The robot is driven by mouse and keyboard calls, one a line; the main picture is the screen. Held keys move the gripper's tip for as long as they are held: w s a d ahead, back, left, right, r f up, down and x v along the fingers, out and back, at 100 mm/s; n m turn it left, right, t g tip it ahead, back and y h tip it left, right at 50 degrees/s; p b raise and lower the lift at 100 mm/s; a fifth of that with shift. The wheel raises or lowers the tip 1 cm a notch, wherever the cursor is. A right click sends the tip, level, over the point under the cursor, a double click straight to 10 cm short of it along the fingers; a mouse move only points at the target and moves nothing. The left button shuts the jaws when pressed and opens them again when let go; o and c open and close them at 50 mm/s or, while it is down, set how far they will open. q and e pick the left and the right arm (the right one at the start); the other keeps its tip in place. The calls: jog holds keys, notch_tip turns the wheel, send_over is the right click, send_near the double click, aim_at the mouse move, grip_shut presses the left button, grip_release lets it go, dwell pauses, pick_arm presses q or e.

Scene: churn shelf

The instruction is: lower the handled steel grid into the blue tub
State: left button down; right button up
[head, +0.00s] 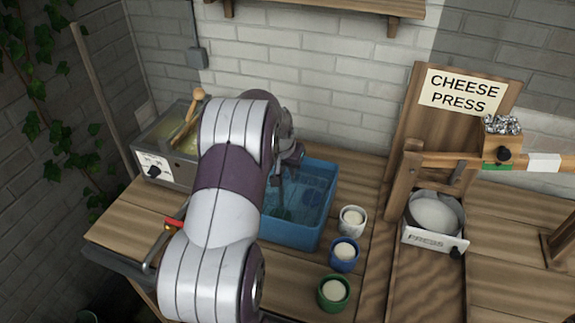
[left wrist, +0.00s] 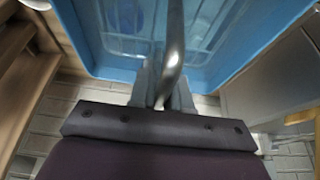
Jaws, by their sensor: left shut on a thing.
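The blue tub (head: 310,228) stands on the wooden bench, with some clear bluish contents inside. My left arm reaches over its left part, and my left gripper (head: 279,178) is low over the tub, mostly hidden behind the arm. In the left wrist view the left gripper (left wrist: 162,92) is shut on a curved steel handle (left wrist: 174,45), which belongs to the steel grid. The handle runs across the blue tub's rim (left wrist: 215,78) in that view. The grid itself is not clear in either view, so I cannot tell how deep it sits. My right gripper is not in view.
White (head: 352,219), blue (head: 344,255) and green (head: 332,294) cups stand close to the tub's right. A cheese press (head: 434,222) stands further right. A steel vat (head: 150,150) with a wooden-handled tool stands left. A red-and-yellow-handled tool (head: 172,226) lies near the front left.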

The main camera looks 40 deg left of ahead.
pick_arm(q)
jog(key=shift+f+b, duration=0.65)
jog(key=shift+f, duration=0.3)
dwell(0.6)
jog(key=c, duration=1)
grip_release()
